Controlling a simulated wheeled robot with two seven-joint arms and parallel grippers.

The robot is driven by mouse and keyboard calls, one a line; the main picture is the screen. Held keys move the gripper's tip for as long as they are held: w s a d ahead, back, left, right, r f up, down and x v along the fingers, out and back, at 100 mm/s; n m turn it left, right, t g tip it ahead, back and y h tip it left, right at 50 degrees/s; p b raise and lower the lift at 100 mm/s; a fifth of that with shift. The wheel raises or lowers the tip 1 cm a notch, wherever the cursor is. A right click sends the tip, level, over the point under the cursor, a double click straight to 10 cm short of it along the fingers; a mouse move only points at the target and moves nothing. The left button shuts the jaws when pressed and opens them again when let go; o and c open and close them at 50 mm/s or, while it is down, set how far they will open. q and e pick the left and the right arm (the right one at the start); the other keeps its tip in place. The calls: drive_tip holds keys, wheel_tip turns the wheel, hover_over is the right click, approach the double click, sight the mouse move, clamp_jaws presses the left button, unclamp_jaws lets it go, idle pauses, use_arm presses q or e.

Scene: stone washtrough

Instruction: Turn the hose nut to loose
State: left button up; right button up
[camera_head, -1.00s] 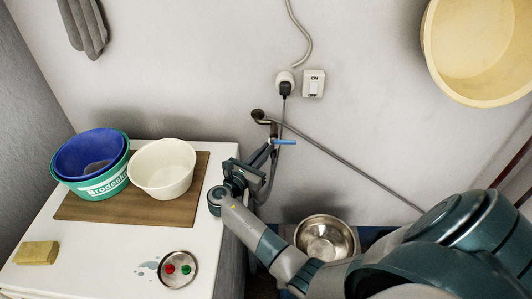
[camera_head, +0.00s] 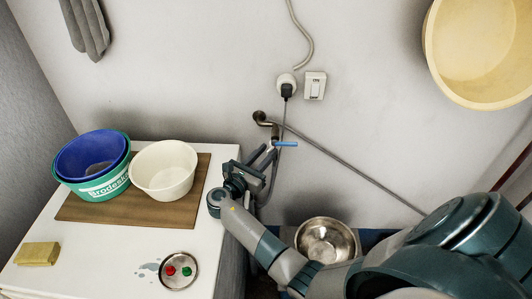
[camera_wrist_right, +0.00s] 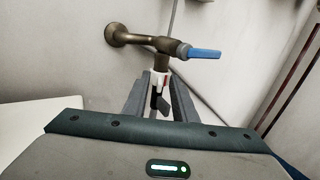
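A brass tap (camera_head: 263,118) with a blue lever (camera_head: 285,143) sticks out of the back wall; both also show in the right wrist view, the tap (camera_wrist_right: 135,36) and the lever (camera_wrist_right: 204,53). Below the tap's outlet is a small white and red piece (camera_wrist_right: 160,80), which looks like the hose nut. My right gripper (camera_head: 265,155) is just below the tap, pointing up at it. In the wrist view its fingers (camera_wrist_right: 160,95) are apart, one on each side of the white and red piece. I cannot tell whether they touch it. My left gripper is out of view.
A white worktop (camera_head: 105,240) at left holds nested basins (camera_head: 95,165), a cream bowl (camera_head: 164,170), a sponge (camera_head: 38,254) and a small dish (camera_head: 178,256). A metal bowl (camera_head: 326,240) stands lower right of the gripper. A grey hose (camera_head: 350,172) crosses the wall.

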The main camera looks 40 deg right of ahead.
drive_tip(key=p+v, duration=0.3)
drive_tip(key=v, duration=0.8)
drive_tip(key=shift+a, duration=0.35)
drive_tip(key=shift+s, duration=0.1)
drive_tip(key=shift+c, duration=0.5)
drive_tip(key=shift+s+r, duration=0.1)
